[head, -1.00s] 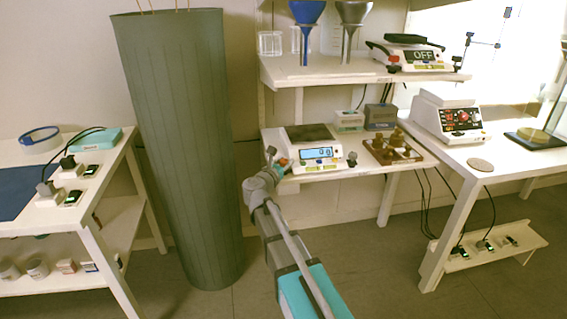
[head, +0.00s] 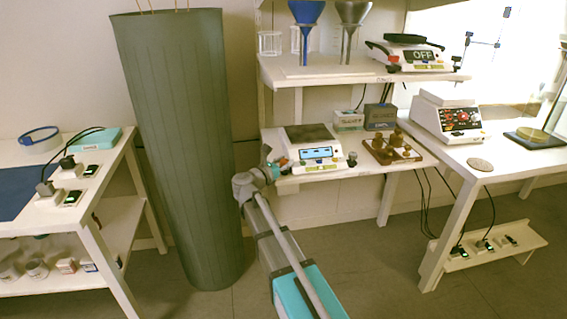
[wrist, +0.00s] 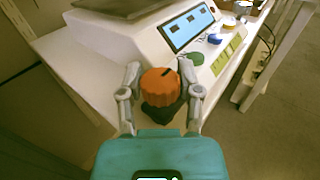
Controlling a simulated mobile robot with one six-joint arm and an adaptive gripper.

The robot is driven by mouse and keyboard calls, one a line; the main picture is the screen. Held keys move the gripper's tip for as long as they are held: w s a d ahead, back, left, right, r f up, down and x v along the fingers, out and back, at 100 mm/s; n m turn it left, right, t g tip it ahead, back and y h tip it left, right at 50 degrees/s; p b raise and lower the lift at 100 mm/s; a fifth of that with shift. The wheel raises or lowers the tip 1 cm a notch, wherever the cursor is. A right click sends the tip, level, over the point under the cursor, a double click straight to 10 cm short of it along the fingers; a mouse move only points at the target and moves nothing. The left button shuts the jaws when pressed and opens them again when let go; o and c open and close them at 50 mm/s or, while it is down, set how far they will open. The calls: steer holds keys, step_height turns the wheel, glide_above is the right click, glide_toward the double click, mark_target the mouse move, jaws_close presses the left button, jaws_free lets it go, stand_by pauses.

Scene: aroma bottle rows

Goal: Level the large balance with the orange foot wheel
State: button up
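The large balance (head: 312,148) stands on the low white bench, with a dark pan and a lit blue display. In the wrist view its white body (wrist: 150,40) fills the upper middle, and the display (wrist: 187,26) shows small dark marks, too small to read. The orange foot wheel (wrist: 160,86) sits at its near corner, with a dark mark on top and a dark base below. My gripper (wrist: 160,75) has one finger on each side of the wheel, very close to it. I cannot tell whether the fingers touch it. In the head view my gripper (head: 277,167) is at the balance's left front corner.
A wooden block with brass weights (head: 393,150) and two small boxes (head: 380,116) stand right of and behind the balance. A shelf (head: 345,74) with funnels hangs above. A tall green column (head: 185,150) stands left of my arm.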

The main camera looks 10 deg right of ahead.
steer(key=shift+o, duration=0.3)
steer(key=shift+a, duration=0.1)
steer(key=v, duration=1.2)
stand_by(0.5)
